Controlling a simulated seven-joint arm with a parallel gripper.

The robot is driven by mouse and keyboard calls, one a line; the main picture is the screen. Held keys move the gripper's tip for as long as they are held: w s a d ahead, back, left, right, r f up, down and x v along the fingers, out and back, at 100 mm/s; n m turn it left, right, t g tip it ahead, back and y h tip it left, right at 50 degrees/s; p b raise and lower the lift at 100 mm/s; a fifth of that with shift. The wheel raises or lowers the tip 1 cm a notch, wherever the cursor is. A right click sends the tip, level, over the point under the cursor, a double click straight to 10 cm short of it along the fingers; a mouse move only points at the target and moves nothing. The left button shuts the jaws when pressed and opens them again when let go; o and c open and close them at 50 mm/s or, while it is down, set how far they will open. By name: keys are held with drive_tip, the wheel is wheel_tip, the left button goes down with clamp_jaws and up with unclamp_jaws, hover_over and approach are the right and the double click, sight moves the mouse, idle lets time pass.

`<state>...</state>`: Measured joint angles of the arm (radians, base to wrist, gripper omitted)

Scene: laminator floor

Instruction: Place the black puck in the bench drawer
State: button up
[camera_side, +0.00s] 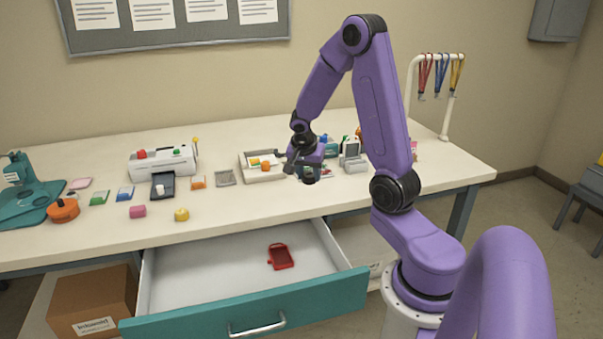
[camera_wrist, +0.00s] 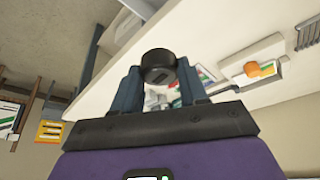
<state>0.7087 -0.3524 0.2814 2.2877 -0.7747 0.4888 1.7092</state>
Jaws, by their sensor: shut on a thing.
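The black puck (camera_wrist: 157,62) sits between the two fingertips of my gripper (camera_wrist: 160,82) in the wrist view. My gripper is shut on it. In the side view my gripper (camera_side: 303,168) is over the right half of the bench top, with the dark puck (camera_side: 310,178) below it. The gap between puck and bench top is hard to judge. The bench drawer (camera_side: 200,277) is pulled open below the bench, in front and to the left of my gripper. It has a white inside and a teal front, and a red tray-like item (camera_side: 281,257) lies in it.
On the bench (camera_side: 260,205) stand a printer-like machine (camera_side: 150,163), a shallow tray (camera_side: 262,172) left of my gripper, an orange round thing (camera_side: 63,210) and several small coloured items. A white rack with lanyards (camera_side: 440,75) rises at right. A cardboard box (camera_side: 92,300) is under the bench.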

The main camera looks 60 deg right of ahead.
drive_tip(key=shift+s+a+r, duration=0.3)
drive_tip(key=shift+s+a, duration=0.05)
drive_tip(key=shift+s, duration=0.15)
drive_tip(key=shift+s+a, duration=0.1)
drive_tip(key=shift+a, duration=0.1)
drive_tip(key=w+a+f+n+t+y, duration=0.25)
drive_tip(key=a+n, duration=0.55)
drive_tip(key=a, duration=0.4)
drive_tip(key=w+a+f+n+t+y, duration=0.1)
drive_tip(key=w+a+f+n+y, duration=0.15)
drive_tip(key=a+n, duration=0.7)
drive_tip(key=n+g+y, duration=0.1)
drive_tip(key=n+y, duration=0.2)
drive_tip(key=n, duration=0.5)
hover_over(225, 292)
drive_tip(key=s, duration=0.1)
wheel_tip(225, 292, down, 15)
drive_tip(key=shift+m, duration=0.25)
drive_tip(key=shift+d+f, duration=0.15)
drive_tip(key=shift+f, duration=1.55)
drive_tip(key=shift+d+f, duration=0.15)
drive_tip(key=shift+f, duration=1.6)
drive_tip(key=shift+d+f, duration=0.15)
drive_tip(key=shift+f, duration=1.55)
drive_tip(key=shift+f, duration=0.1)
